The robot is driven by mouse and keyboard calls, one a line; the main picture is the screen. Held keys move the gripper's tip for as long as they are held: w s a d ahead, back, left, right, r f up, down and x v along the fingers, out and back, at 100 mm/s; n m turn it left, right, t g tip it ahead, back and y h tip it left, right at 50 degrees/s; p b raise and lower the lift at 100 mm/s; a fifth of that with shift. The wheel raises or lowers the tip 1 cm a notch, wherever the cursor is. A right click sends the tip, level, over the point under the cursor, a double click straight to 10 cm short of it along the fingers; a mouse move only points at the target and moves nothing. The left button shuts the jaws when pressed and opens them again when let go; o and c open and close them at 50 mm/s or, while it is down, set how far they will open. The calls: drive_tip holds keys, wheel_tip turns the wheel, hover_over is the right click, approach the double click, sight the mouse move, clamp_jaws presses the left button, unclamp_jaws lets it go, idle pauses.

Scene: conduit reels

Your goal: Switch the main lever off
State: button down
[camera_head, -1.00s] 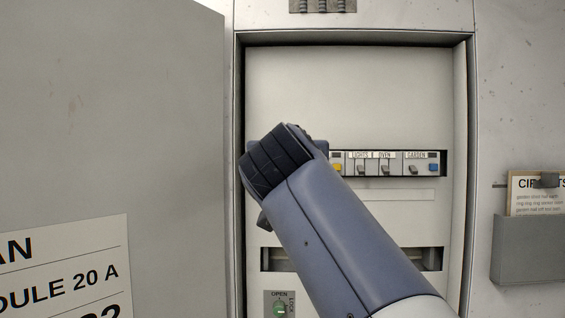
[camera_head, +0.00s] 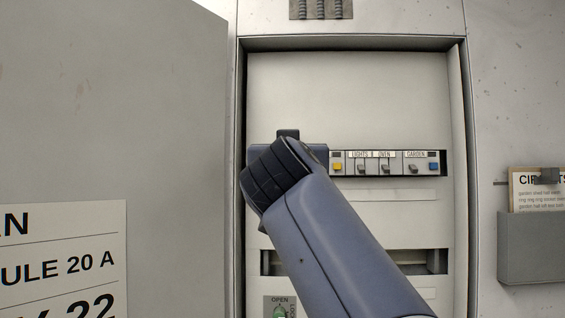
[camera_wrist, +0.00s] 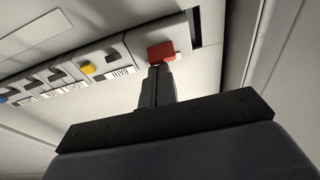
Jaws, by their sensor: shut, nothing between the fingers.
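The main lever (camera_wrist: 162,50) is a red block on a white module at the end of the breaker row, seen in the wrist view. My gripper (camera_wrist: 158,68) is shut, with its fingertips right at the lower edge of the red lever; I cannot tell whether they touch. In the head view my arm hides the lever and the fingers. The breaker row (camera_head: 387,163) runs to the right of my arm there, with labels for lights, oven and garden.
The open cabinet door (camera_head: 110,100) fills the left side. A card holder (camera_head: 532,248) is on the wall at right. A lower slot (camera_head: 437,262) crosses the panel.

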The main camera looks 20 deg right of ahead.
drive_tip(key=shift+s+f+t+h+b, duration=0.15)
drive_tip(key=shift+f+t+b, duration=0.45)
drive_tip(key=shift+b, duration=1.65)
drive_tip(key=shift+w+f+t+h+b, duration=0.2)
drive_tip(key=shift+t+b, duration=0.7)
drive_tip(key=shift+b, duration=1.35)
drive_tip(key=shift+f+b, duration=0.15)
drive_tip(key=shift+b, duration=0.35)
drive_tip(key=shift+s, duration=0.2)
